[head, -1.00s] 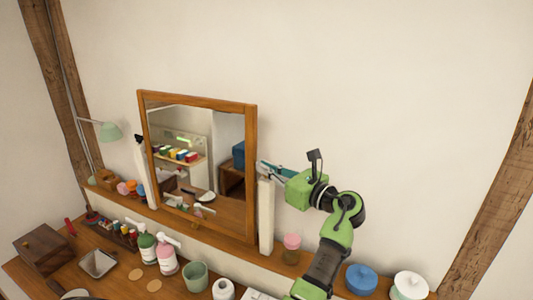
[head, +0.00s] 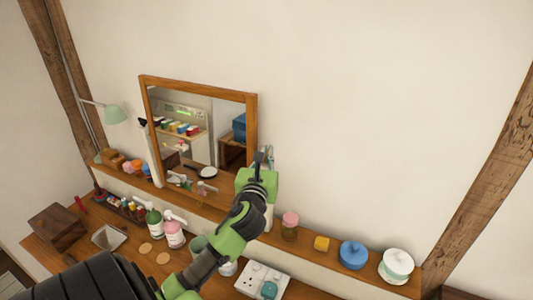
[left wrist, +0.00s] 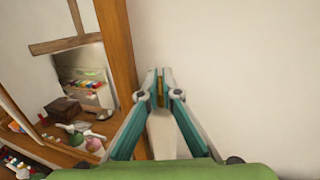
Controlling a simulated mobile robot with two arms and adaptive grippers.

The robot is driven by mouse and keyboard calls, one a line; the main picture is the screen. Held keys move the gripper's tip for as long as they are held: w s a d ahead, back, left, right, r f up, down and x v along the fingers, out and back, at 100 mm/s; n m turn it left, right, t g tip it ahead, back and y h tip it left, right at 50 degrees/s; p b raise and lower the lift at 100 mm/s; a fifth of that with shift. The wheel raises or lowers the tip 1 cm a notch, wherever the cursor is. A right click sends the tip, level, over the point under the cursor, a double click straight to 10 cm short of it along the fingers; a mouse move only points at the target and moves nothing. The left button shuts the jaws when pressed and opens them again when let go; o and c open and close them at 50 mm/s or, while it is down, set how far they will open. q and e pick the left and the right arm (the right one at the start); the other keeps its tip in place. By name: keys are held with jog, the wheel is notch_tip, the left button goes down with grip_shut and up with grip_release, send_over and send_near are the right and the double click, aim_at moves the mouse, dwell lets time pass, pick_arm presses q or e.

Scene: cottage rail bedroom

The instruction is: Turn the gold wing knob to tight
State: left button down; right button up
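The wood-framed mirror (head: 252,130) stands on the wall shelf, with a white post (left wrist: 163,137) at its right side. My left gripper (head: 268,155) is at the mirror's right edge, near the top of that post. In the left wrist view its teal fingers (left wrist: 160,80) converge to a narrow gap. A thin gold piece, apparently the gold wing knob (left wrist: 160,88), shows between the fingertips, and they look closed on it. The knob's angle is hard to make out. In the head view the knob is hidden by the gripper. My right gripper is not in view.
Pump bottles (head: 173,233) stand on the desk below. The wall right of the mirror is bare.

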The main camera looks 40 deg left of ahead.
pick_arm(q)
jog(key=m+t+h, duration=0.1)
jog(key=m+h, duration=0.1)
jog(key=h, duration=0.1)
jog(key=m+t+h, duration=0.1)
jog(key=m+h, duration=0.1)
jog(key=h, duration=0.1)
jog(key=shift+f+m+t+h, duration=0.15)
jog(key=shift+m+t+h, duration=0.15)
jog(key=shift+m+h+b, duration=1.15)
jog(key=shift+m+h, duration=0.75)
jog(key=shift+h, duration=1.4)
jog(key=c, duration=2.3)
grip_release()
jog(key=shift+o, duration=0.3)
jog(key=shift+d+r+m, duration=0.15)
jog(key=shift+r+m, duration=0.1)
jog(key=shift+m, duration=0.05)
